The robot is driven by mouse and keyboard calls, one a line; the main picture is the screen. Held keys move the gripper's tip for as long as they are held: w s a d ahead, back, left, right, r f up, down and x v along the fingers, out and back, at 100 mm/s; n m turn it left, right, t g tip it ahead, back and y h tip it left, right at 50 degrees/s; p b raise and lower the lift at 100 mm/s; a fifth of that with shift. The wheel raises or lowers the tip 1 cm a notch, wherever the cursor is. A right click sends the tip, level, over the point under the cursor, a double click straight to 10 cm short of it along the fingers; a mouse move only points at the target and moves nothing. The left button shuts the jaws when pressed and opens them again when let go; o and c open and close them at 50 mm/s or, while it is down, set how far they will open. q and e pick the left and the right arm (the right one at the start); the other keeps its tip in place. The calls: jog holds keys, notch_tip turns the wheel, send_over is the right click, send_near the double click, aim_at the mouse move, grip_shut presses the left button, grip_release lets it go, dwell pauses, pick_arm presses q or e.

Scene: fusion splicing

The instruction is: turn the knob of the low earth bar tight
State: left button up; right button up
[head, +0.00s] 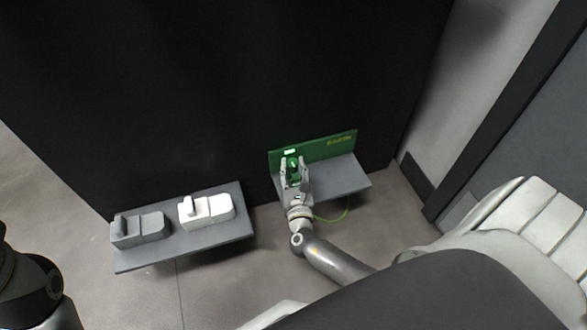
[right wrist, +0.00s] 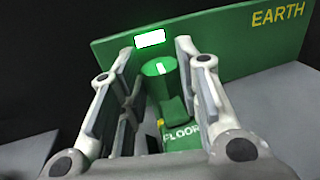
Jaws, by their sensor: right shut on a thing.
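The green knob (right wrist: 160,82) with a white mark on its top stands on a green block labelled FLOOR (right wrist: 182,136), in front of a green board marked EARTH (right wrist: 240,38). The board also shows in the head view (head: 325,147), above a grey shelf. My right gripper (head: 292,166) reaches over this shelf. In the right wrist view its two fingers (right wrist: 154,62) stand on either side of the knob and are shut on it. The fingers hide part of the block and the knob's sides. My left gripper is out of the picture.
A white lit panel (right wrist: 150,39) sits on the board above the knob. A green wire (head: 334,216) hangs below the grey shelf (head: 345,178). A second shelf (head: 185,250) at left carries a grey unit (head: 138,229) and a white unit (head: 207,209). A black wall stands behind.

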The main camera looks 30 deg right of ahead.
aim_at(293, 175)
jog(key=o, duration=0.8)
jog(key=shift+c, duration=0.2)
jog(key=shift+r, duration=0.1)
notch_tip(293, 175, up, 10)
jog(key=shift+a, duration=0.1)
dwell(0.3)
